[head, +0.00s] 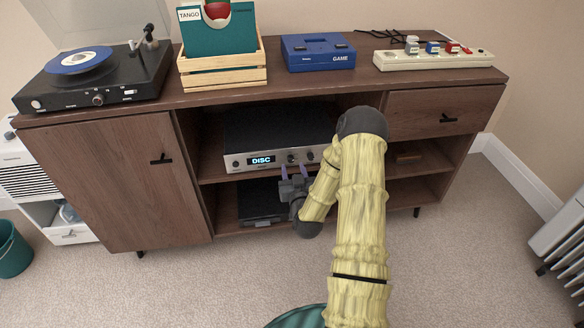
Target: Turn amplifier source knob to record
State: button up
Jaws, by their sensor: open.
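The amplifier (277,139) is a black box with a silver front, standing on the upper middle shelf of the wooden cabinet. Its lit display (262,160) reads DISC. A dark round knob (292,158) sits on the front panel right of the display, and a smaller one (309,156) is farther right. I cannot read any labels by the knobs. My gripper (294,170) is open, with two purple fingers pointing up at the panel just below the knob. I cannot tell whether the fingers touch anything. My yellow arm hides the amplifier's right end.
The cabinet (125,190) has a closed door at left and a drawer (443,110) at right. A black device (258,200) lies on the shelf below. A turntable (95,80), record crate (222,72), blue game box (317,52) and power strip (432,60) stand on top.

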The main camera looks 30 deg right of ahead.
aim_at(291, 159)
jog(key=shift+x, duration=1.45)
grip_shut()
jog(key=shift+n, duration=0.5)
jog(key=n, duration=0.5)
jog(key=shift+a, duration=0.1)
jog(key=n, duration=0.6)
